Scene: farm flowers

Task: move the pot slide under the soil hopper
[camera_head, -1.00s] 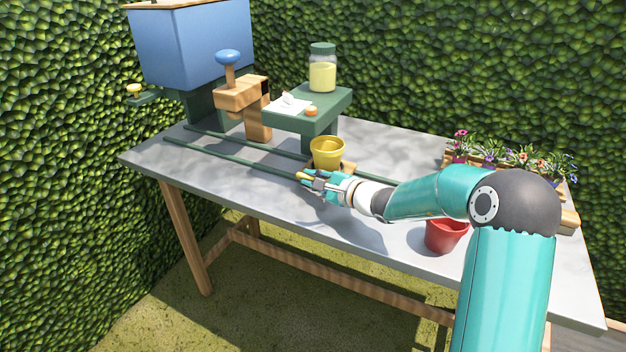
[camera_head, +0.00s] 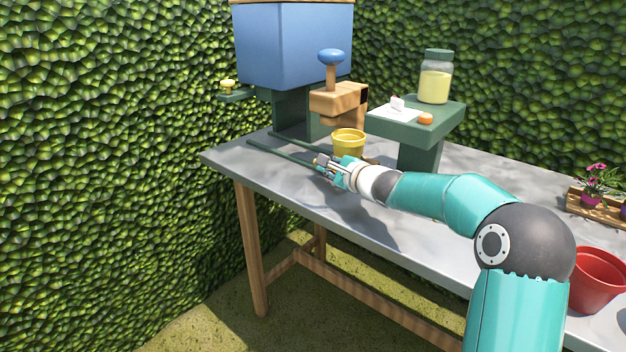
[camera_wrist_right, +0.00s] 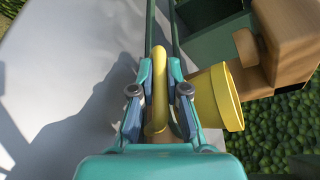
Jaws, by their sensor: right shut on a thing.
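The blue soil hopper (camera_head: 292,48) stands on a green stand at the back left of the table. Two green rails (camera_head: 285,156) run along the table from beside it. A yellow pot (camera_head: 348,146) stands upright over the rails, right of the hopper's stand and below the wooden block. The pot slide beneath it is mostly hidden by the pot and my arm. My right gripper (camera_head: 326,164) is shut on the slide's yellow handle (camera_wrist_right: 158,75), just in front of the pot (camera_wrist_right: 222,98). My left gripper is in neither view.
A wooden block with a blue knob (camera_head: 331,56) juts out beside the hopper. A green stand (camera_head: 420,122) holds a jar (camera_head: 435,80), a white card and an orange item. A red pot (camera_head: 597,278) and a flower tray (camera_head: 592,207) are at right. The front left tabletop is clear.

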